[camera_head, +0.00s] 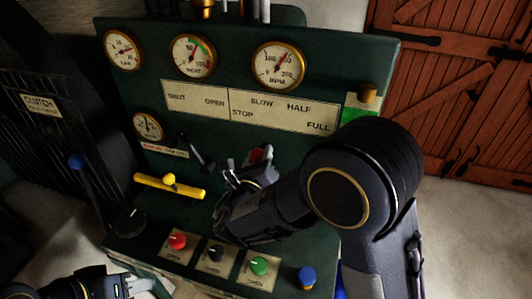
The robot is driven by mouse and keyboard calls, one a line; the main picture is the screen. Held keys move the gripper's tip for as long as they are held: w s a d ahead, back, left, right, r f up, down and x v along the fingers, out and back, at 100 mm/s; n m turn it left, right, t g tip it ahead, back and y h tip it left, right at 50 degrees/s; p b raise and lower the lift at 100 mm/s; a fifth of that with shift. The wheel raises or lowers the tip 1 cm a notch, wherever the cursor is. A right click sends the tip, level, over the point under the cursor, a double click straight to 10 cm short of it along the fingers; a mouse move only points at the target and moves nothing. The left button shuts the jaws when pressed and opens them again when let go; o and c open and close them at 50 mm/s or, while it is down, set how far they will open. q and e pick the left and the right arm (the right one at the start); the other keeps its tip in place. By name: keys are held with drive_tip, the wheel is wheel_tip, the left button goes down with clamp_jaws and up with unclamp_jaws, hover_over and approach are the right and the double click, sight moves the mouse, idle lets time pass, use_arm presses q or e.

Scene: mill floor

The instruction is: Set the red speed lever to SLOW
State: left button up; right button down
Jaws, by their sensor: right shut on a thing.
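The red speed lever (266,152) shows only as a small red part by my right gripper; the rest is hidden behind the gripper and arm. My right gripper (245,172) is shut on the lever, in front of the green panel. The scale plate (285,113) above it reads STOP, SLOW, HALF and FULL. The lever's red part is below the plate; which mark it stands at I cannot tell. My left gripper (132,285) is low at the bottom left, away from the lever, and its jaws are too unclear to judge.
A black lever (195,150) and a yellow bar handle (170,186) are left of my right gripper.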

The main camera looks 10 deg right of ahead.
drive_tip(key=c, duration=0.9)
unclamp_jaws()
drive_tip(key=b+v, duration=0.1)
drive_tip(key=v, duration=0.7)
drive_tip(key=shift+f+b, duration=0.1)
drive_tip(key=shift+b, duration=0.25)
